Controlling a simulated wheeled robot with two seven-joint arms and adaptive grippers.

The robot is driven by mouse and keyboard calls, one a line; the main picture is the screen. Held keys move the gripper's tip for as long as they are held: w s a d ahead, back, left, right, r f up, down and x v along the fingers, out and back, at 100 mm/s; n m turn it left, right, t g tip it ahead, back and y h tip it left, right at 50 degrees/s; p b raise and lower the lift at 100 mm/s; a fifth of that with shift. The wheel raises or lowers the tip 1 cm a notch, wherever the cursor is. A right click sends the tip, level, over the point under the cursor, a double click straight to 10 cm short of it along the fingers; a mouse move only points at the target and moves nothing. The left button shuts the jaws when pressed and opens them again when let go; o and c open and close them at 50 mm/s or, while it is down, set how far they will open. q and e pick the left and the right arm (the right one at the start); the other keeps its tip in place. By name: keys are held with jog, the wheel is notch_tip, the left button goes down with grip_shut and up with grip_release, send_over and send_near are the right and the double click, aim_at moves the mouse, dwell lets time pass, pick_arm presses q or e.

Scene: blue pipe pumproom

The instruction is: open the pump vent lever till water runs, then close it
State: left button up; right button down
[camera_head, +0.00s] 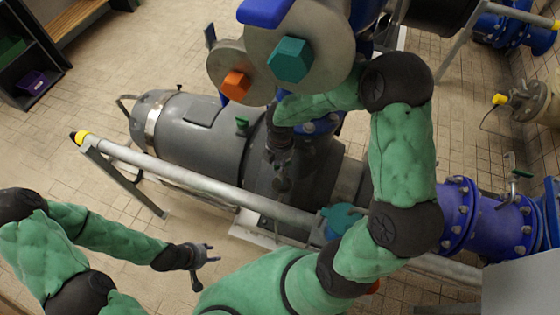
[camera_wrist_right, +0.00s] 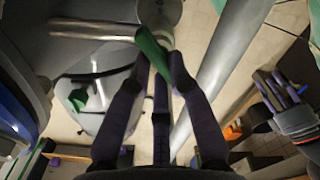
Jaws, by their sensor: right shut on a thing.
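The green vent lever (camera_wrist_right: 152,50) shows in the right wrist view, between the fingertips of my right gripper (camera_wrist_right: 158,75). The gripper is shut on it, and the fingers cover part of the lever. In the head view my right gripper (camera_head: 281,180) points down over the grey pump body (camera_head: 215,135), and the lever cannot be made out there. My left gripper (camera_head: 205,262) is open and empty, low in the head view, apart from the pump. It also shows in the right wrist view (camera_wrist_right: 280,92). I see no running water.
A long grey rail (camera_head: 195,180) with a yellow end crosses in front of the pump. Large round flanges (camera_head: 300,40) stand above it. Blue pipes (camera_head: 490,220) are at the right. A dark shelf (camera_head: 30,60) stands at the upper left. Tiled floor between is clear.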

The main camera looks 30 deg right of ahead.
jog(key=m, duration=0.4)
jog(key=shift+w+d+b, duration=0.1)
jog(key=shift+d+b, duration=0.05)
jog(key=shift+b, duration=0.2)
jog(key=shift+d+m+b, duration=0.1)
jog(key=shift+m+b, duration=0.25)
jog(key=shift+m, duration=1.65)
jog(key=c, duration=1.1)
grip_release()
jog(key=shift+c, duration=0.2)
jog(key=shift+r, duration=0.1)
notch_tip(320, 180, up, 7)
jog(key=shift+r, duration=0.15)
